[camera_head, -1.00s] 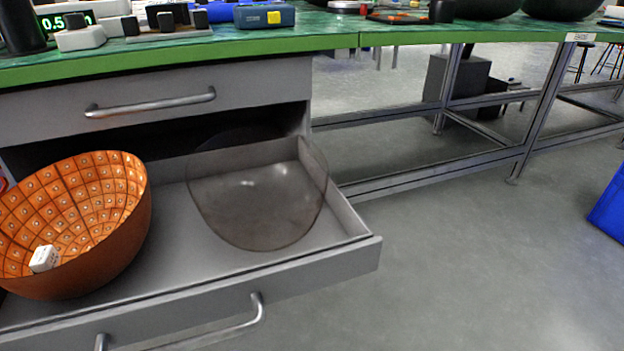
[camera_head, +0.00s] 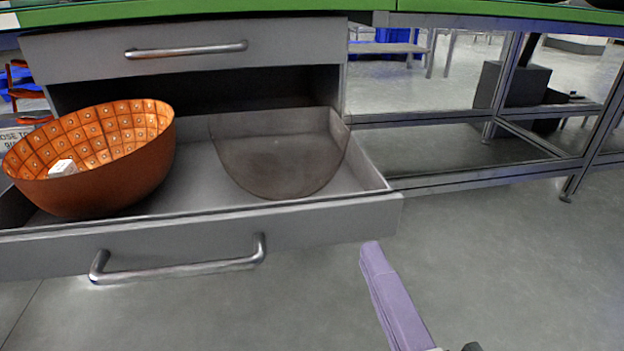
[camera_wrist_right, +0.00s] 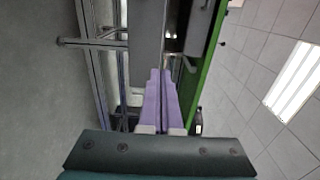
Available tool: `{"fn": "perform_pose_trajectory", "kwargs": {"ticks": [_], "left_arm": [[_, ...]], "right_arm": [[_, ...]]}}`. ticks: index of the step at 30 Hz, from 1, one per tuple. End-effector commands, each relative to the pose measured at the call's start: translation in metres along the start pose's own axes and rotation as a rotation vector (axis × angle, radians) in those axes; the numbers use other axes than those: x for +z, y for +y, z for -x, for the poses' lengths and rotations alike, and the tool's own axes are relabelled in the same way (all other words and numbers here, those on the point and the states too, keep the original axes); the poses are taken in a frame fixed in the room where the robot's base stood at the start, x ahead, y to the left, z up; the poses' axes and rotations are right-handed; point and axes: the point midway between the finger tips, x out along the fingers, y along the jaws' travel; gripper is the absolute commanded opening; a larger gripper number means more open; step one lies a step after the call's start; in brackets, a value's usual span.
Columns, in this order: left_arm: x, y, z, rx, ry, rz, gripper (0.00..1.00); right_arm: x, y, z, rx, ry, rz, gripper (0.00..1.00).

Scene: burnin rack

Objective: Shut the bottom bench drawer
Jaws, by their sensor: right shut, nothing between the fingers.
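The bottom bench drawer (camera_head: 325,229) is pulled well out in the head view, its grey front toward me with a bar handle (camera_head: 178,268). An orange patterned bowl (camera_head: 110,185) holding a small white block (camera_head: 62,168) stands in its left part. A dark see-through curved piece (camera_head: 280,160) stands in its right part. My right gripper (camera_head: 371,246) has purple fingers, shut and empty, in front of the drawer's right end and below its front in the picture. Its fingers (camera_wrist_right: 160,74) also show in the wrist view, pointing toward grey bench parts. My left gripper is out of view.
The upper drawer (camera_head: 190,62) is shut beneath the green bench top (camera_head: 300,6). A metal bench frame (camera_head: 470,180) with dark boxes (camera_head: 512,82) stands to the right. The floor in front and to the right is clear.

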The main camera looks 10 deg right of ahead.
Motion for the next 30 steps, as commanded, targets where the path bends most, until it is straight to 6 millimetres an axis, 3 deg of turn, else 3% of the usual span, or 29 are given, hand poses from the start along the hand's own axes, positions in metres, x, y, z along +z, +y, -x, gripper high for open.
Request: {"fn": "perform_pose_trajectory", "kwargs": {"ticks": [3,10,30], "left_arm": [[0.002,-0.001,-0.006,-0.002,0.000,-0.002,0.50],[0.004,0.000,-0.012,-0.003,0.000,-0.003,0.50],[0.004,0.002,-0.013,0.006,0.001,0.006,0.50]], "right_arm": [[0.000,0.001,-0.025,-0.004,0.002,-0.002,0.00],[0.000,0.001,-0.055,-0.001,0.001,0.000,0.00],[-0.008,0.000,-0.069,-0.001,0.000,0.003,0.00]]}}
